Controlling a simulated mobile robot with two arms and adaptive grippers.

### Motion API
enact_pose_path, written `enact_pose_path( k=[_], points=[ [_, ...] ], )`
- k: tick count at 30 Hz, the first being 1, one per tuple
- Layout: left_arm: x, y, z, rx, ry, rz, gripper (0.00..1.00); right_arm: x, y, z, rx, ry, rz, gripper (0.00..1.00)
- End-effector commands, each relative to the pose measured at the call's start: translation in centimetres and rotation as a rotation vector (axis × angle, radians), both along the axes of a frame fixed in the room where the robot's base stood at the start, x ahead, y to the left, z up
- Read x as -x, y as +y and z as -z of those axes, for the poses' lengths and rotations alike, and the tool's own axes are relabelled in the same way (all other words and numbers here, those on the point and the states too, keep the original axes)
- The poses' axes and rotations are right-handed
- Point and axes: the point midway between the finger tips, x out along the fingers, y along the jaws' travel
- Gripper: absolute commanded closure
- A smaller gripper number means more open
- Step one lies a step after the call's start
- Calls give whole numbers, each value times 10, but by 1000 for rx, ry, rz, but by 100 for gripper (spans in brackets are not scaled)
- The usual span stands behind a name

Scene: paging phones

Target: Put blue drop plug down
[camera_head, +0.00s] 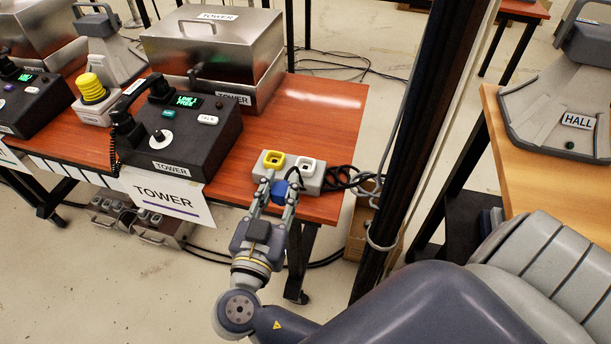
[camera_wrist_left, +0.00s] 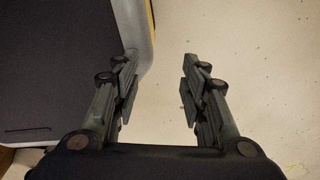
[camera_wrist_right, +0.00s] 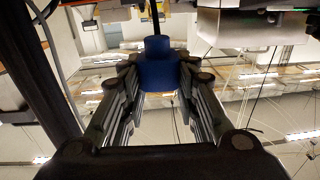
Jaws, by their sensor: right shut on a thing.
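The blue drop plug (camera_head: 280,190) is between the fingers of my right gripper (camera_head: 275,192), which is shut on it. In the right wrist view the blue plug (camera_wrist_right: 158,66) sits upright between the fingertips, with a dark cord at its top. The gripper is at the front edge of the red-brown table, just in front of a grey socket box (camera_head: 290,172) with a yellow-rimmed socket and a white-rimmed socket. I cannot tell whether the plug touches the box or table. My left gripper (camera_wrist_left: 158,82) is open and empty, above the pale floor in the left wrist view.
A black TOWER phone (camera_head: 180,130) stands left of the socket box, with a steel TOWER case (camera_head: 215,50) behind. Dark coiled cords (camera_head: 343,178) lie right of the box. A dark post (camera_head: 420,130) rises right of the table. The table's right back area is bare.

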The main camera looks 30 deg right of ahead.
Motion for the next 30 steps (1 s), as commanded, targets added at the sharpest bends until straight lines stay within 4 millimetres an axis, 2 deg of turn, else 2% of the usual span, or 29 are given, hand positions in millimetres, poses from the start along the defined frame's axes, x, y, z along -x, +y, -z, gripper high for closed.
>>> enact_pose_path(
  k=[3, 7, 18, 29, 30],
  points=[
    [6, -16, 4, 19, 8, 1, 60, 2, -1, 0, 3, -1, 36, 95],
    [10, -26, -3, 31, 13, 6, 60, -12, -20, -2, 7, -1, 45, 95],
    [10, -17, -25, 19, 14, 5, 60, -72, -94, 7, 8, 2, 43, 95],
    [9, -13, -33, 15, 12, 1, 60, -97, -126, 12, 4, 2, 43, 95],
    [9, -13, -34, 15, 12, 1, 60, -96, -123, 23, 5, 9, 41, 95]
  ],
)
